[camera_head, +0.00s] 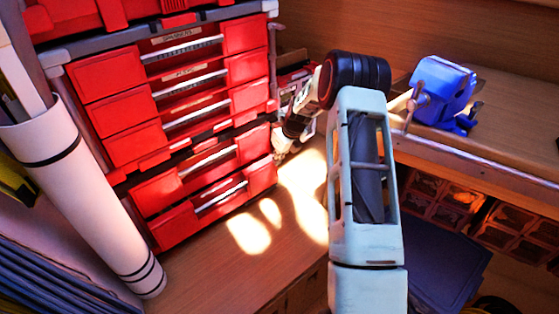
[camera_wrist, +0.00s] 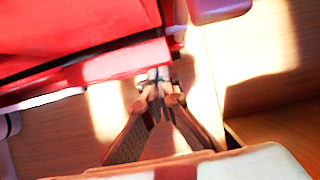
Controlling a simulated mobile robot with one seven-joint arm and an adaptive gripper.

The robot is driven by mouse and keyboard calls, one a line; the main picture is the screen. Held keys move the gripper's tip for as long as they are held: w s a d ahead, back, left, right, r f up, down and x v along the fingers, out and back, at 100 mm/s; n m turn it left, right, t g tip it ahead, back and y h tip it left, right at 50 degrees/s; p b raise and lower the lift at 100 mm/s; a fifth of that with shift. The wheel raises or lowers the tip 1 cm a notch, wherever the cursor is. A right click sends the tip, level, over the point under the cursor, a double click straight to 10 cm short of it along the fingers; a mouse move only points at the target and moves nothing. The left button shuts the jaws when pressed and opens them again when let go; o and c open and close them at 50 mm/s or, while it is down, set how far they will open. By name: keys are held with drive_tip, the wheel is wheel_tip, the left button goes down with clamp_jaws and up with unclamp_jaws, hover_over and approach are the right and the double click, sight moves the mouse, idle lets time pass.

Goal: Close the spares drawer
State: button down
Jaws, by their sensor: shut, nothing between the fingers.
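A red drawer chest (camera_head: 190,90) stands at the left in the head view, with several drawers with pale handle bars and small labels too blurred to read surely. I cannot tell which one is the spares drawer. The lower drawers (camera_head: 205,165) seem to stand slightly forward of those above; how far any is open is unclear. My gripper (camera_head: 281,154) is at the chest's right side, beside the lower drawers' right end. In the wrist view, my gripper (camera_wrist: 158,88) is shut and empty, its tips close to a red drawer's edge (camera_wrist: 125,62). Contact is unclear.
A white roll (camera_head: 85,190) leans left of the chest. The wooden surface (camera_head: 265,235) before the chest is clear, with bright light patches.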

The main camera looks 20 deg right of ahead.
drive_tip(key=shift+w+a, duration=0.3)
drive_tip(key=shift+w, duration=0.3)
drive_tip(key=shift+w+a, duration=0.25)
drive_tip(key=shift+w, duration=0.35)
